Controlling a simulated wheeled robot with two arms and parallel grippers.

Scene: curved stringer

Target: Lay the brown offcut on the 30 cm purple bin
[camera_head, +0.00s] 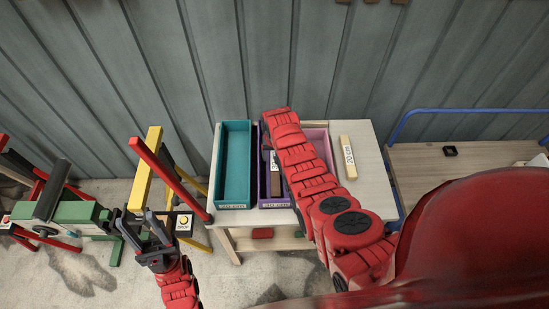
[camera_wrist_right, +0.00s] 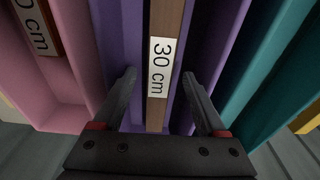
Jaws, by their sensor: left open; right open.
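The brown offcut (camera_wrist_right: 167,22), with a white "30 cm" label, lies lengthwise within the purple bin (camera_wrist_right: 116,30). In the head view the offcut (camera_head: 276,188) and the purple bin (camera_head: 277,203) are partly covered by my right arm. My right gripper (camera_wrist_right: 158,75) is open above the bin, one finger on each side of the offcut, with gaps showing. Its fingers are hidden in the head view. I cannot tell whether the offcut rests flat on the bin floor. My left gripper (camera_head: 148,220) is open and empty, away from the bins at the left.
A teal bin (camera_head: 233,197) and a pink bin (camera_head: 320,140) flank the purple one; the pink holds another labelled offcut (camera_wrist_right: 36,22). A pale "20 cm" offcut (camera_head: 348,158) lies on the table (camera_head: 372,180). A yellow-legged stand (camera_head: 146,172) and green machine (camera_head: 75,213) are left.

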